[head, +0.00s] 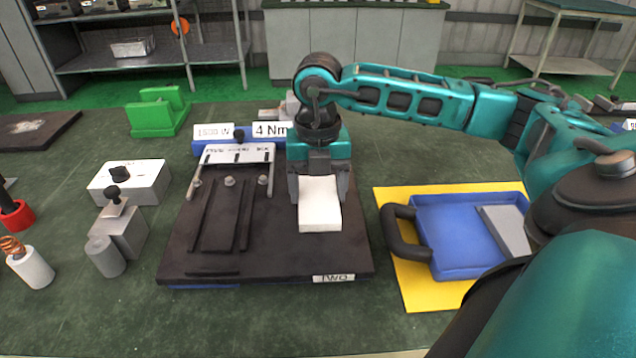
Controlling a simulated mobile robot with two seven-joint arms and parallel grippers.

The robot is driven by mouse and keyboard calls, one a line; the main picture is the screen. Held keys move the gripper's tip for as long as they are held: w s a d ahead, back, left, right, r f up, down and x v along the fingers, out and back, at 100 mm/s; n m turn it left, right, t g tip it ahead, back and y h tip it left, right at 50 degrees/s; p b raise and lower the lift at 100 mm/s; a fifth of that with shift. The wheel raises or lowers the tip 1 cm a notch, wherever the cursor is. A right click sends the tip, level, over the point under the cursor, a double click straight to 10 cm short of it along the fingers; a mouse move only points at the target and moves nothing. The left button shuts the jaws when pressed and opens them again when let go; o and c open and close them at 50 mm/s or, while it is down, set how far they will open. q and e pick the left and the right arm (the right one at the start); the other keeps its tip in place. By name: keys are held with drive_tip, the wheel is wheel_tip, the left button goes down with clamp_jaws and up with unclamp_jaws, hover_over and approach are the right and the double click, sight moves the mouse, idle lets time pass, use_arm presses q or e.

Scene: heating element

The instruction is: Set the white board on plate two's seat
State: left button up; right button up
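My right gripper (320,183) comes down over the right part of plate two. Its fingers are on either side of the upper end of the white board (320,212), and it looks shut on the board. I cannot tell whether the board touches the plate below. Plate two (275,262) is a dark slab with a "TWO" label at its front right edge. Raised dark rails (243,215) lie on its left half. Any seat under the board is hidden by the board and gripper. My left gripper is not in view.
A blue tray (455,235) with a black handle and a grey block lies on a yellow mat (425,293) at right. White and grey blocks (130,180) stand at left. A "4 Nm" sign (270,130) stands behind the plate. The green tabletop in front is clear.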

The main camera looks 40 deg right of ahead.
sight(319, 194)
drive_tip(key=o, duration=0.4)
drive_tip(key=shift+r, duration=0.15)
wheel_tip(319, 194, up, 12)
drive_tip(key=shift+r+p, duration=0.1)
drive_tip(key=shift+p, duration=0.8)
drive_tip(key=shift+s, duration=0.1)
